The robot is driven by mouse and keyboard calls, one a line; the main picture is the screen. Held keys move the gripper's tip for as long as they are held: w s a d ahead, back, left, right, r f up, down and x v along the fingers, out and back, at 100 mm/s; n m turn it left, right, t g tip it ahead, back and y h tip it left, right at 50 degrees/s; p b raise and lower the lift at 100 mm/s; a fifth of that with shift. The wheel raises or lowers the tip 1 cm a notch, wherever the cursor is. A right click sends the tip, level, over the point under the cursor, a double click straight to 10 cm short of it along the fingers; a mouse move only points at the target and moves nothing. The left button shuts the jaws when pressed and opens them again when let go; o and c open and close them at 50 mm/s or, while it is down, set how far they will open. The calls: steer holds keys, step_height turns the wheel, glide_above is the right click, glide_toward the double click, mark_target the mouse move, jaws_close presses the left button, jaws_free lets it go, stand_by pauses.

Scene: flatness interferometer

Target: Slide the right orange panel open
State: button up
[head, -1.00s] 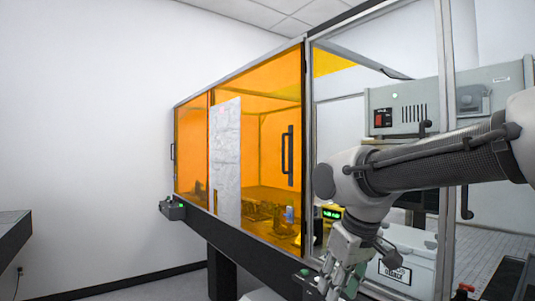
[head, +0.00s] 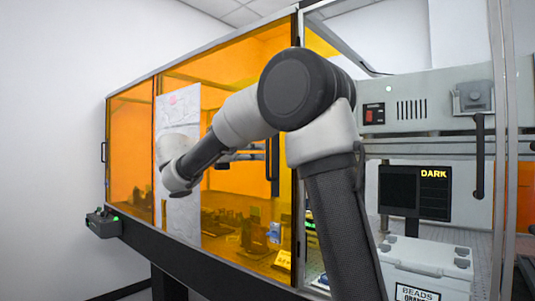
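The right orange panel (head: 236,105) is a see-through sheet on the long front of the enclosure. It reaches the corner post at its right edge, and I see no gap there. Its dark upright handle (head: 273,168) is near that edge. My arm crosses in front of the panel, with its wrist left of the handle. A dark part that looks like my gripper (head: 240,156) shows behind my forearm, close to the handle. I cannot tell whether it touches the handle or whether its fingers are open. The left orange panel (head: 128,150) has a handle (head: 103,152) at its left edge.
A pale sheet (head: 178,135) stands at the panel's left part. A small box with a green light (head: 104,222) is on the left rail. Right of the corner are a grey instrument (head: 430,100), a screen reading DARK (head: 414,193) and a white bin (head: 425,262).

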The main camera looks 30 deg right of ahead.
glide_above(268, 175)
steer(key=shift+w+d, duration=0.1)
steer(key=shift+w, duration=0.25)
jaws_close()
